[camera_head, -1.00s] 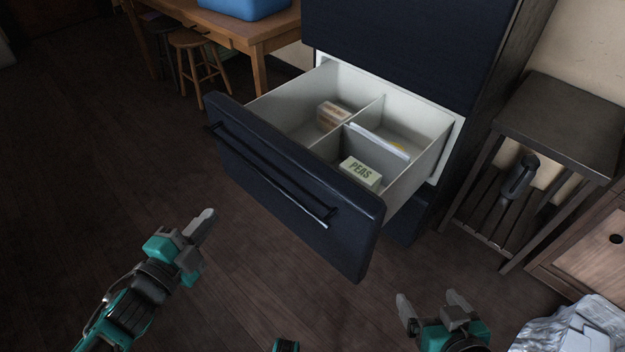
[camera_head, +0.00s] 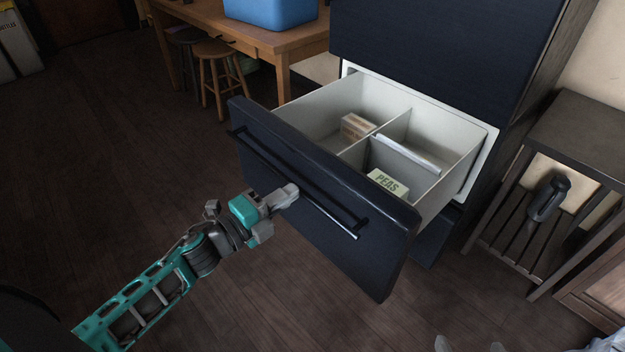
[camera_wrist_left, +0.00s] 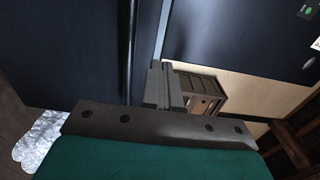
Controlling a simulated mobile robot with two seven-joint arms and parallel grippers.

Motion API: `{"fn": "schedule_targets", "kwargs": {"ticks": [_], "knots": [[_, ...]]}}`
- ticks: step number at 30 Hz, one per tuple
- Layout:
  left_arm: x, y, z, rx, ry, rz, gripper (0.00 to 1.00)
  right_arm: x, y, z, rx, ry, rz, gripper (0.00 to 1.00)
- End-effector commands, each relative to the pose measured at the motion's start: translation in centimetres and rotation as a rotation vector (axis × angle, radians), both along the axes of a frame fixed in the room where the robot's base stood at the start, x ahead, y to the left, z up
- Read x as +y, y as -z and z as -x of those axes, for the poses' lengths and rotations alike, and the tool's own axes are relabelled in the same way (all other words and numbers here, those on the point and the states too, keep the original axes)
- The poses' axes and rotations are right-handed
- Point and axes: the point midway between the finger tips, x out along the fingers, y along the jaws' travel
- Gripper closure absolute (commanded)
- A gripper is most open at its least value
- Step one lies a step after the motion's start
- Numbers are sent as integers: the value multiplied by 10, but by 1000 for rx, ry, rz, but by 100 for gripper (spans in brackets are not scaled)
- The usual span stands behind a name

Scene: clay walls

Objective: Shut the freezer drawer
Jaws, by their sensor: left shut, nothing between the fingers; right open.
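The freezer drawer (camera_head: 320,205) stands pulled out of the dark blue fridge. Its dark front has a long bar handle (camera_head: 330,213). Inside, dividers part a box marked PEAS (camera_head: 388,183) from a brown-and-white box (camera_head: 356,127). My left gripper (camera_head: 290,192) is shut and empty, its tips at the drawer front near the handle's middle. Whether they touch cannot be told. In the left wrist view the shut fingers (camera_wrist_left: 162,88) are beside the dark bar and front panel. My right gripper (camera_head: 468,345) shows only its fingertips at the bottom edge, apart and empty.
A dark slatted stand (camera_head: 575,130) with a dark object (camera_head: 548,197) is right of the fridge, and a wooden cabinet (camera_head: 605,295) is nearer. A wooden table (camera_head: 270,38) with a blue bin (camera_head: 270,10) and stools (camera_head: 215,75) stands behind left.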

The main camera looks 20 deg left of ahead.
Motion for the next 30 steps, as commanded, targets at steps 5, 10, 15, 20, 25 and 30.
{"fn": "schedule_targets", "kwargs": {"ticks": [5, 10, 15, 20, 25, 30], "knots": [[-13, 0, -32, -3, 1, -2, 100, 2, 2, -1, -1, 2, -7, 10], [-21, 0, -53, -2, 0, 1, 100, 4, 5, -1, 2, 3, -14, 10], [-26, 0, -63, 0, -1, 0, 100, 5, 5, -1, 2, 2, -13, 10], [-27, 0, -65, 0, 0, 0, 100, 5, 5, -1, 2, 1, -14, 10], [-27, 0, -65, 0, 0, 1, 100, 5, 5, -1, 2, 0, -13, 10], [-27, 0, -65, 0, 0, 1, 100, 4, 5, -1, 1, -3, -9, 10]]}}
